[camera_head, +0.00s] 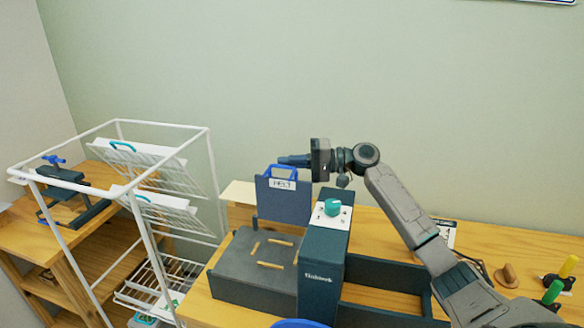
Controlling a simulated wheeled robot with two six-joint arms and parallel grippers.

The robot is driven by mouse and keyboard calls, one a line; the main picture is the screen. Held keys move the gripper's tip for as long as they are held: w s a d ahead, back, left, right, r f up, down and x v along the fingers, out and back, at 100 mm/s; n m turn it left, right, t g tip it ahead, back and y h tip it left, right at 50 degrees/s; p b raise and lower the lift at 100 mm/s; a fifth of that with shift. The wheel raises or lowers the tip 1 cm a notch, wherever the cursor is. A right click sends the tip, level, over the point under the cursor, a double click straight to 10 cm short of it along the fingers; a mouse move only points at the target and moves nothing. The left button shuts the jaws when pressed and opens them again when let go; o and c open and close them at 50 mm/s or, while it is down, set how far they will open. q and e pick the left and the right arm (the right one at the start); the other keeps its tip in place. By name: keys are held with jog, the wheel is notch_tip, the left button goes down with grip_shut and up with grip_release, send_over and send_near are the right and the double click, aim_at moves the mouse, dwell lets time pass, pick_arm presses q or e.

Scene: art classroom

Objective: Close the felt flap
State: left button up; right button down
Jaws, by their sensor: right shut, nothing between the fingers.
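The felt flap (284,204) is a dark blue panel standing upright, with a white label that seems to read FELT and a blue handle along its top edge. It rises behind a low dark box (238,283) that has several light wooden strips on its top. My right gripper (281,160) is shut and empty, its fingers pointing left just at the top of the flap by the handle. I cannot tell whether the fingers touch the flap. My left gripper is not in view.
A dark unit (323,262) with a teal knob (332,206) stands right of the box. An open dark frame (385,272) lies farther right. A white wire rack (211,170) stands left. Green (552,292) and yellow (569,267) handled tools stand at the right.

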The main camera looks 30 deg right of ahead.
jog(key=s+a+f+n+h+b, duration=0.1)
jog(key=s+a+n+b, duration=0.2)
jog(key=s+a, duration=0.3)
jog(key=shift+a+f+n+b, duration=0.25)
jog(key=shift+a+n+b, duration=0.2)
jog(key=shift+b, duration=0.3)
